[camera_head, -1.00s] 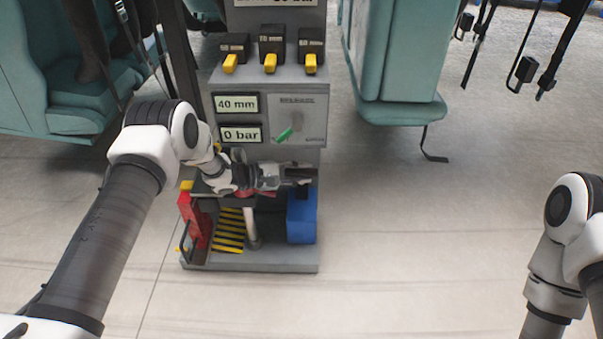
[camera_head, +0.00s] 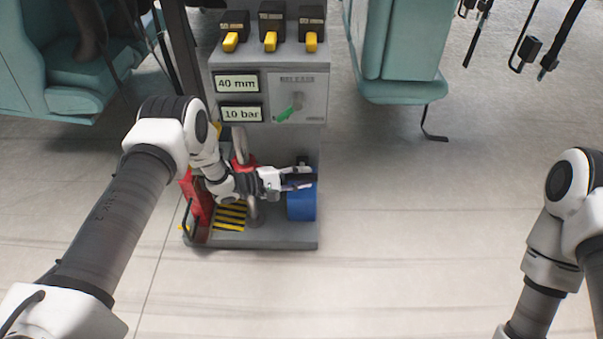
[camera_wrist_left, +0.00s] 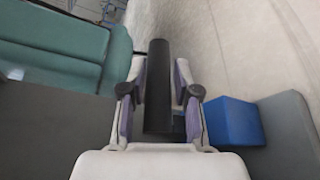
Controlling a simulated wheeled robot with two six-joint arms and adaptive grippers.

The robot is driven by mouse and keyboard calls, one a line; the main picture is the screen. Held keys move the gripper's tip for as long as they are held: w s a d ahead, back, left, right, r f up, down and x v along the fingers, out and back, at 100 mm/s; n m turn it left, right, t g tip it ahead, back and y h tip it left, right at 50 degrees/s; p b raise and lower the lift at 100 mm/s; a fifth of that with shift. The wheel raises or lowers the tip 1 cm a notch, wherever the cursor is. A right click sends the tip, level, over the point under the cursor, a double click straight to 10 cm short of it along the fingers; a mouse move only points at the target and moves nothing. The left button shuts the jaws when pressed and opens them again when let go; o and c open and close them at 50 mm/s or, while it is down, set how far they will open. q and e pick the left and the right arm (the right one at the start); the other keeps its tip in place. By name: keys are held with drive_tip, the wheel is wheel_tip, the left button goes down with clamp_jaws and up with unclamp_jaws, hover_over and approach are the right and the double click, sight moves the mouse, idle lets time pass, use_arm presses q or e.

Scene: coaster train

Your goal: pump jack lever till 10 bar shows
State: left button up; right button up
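The grey jack stand (camera_head: 226,59) stands in the middle of the head view. Its lower display (camera_head: 241,114) reads 10 bar and its upper display (camera_head: 237,84) reads 40 mm. My left gripper (camera_head: 301,178) is low in front of the stand, above the blue block. In the left wrist view, the black lever handle (camera_wrist_left: 158,85) lies lengthwise between the fingers of my left gripper (camera_wrist_left: 160,75), which are closed around it. The lever's far part is hidden behind my arm in the head view. My right arm shows at the right edge; its gripper is out of view.
A blue block (camera_head: 302,206) and a red part (camera_head: 197,202) are on the stand's base beside a yellow-black striped plate (camera_head: 231,217). Teal seats (camera_head: 400,50) flank the stand. The floor in front is clear.

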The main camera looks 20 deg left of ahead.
use_arm(q)
drive_tip(key=shift+o, duration=0.7)
drive_tip(key=shift+f, duration=0.1)
drive_tip(key=shift+s+a, duration=0.1)
drive_tip(key=shift+a, duration=0.15)
drive_tip(key=v, duration=1.1)
drive_tip(key=shift+s, duration=0.15)
idle(0.7)
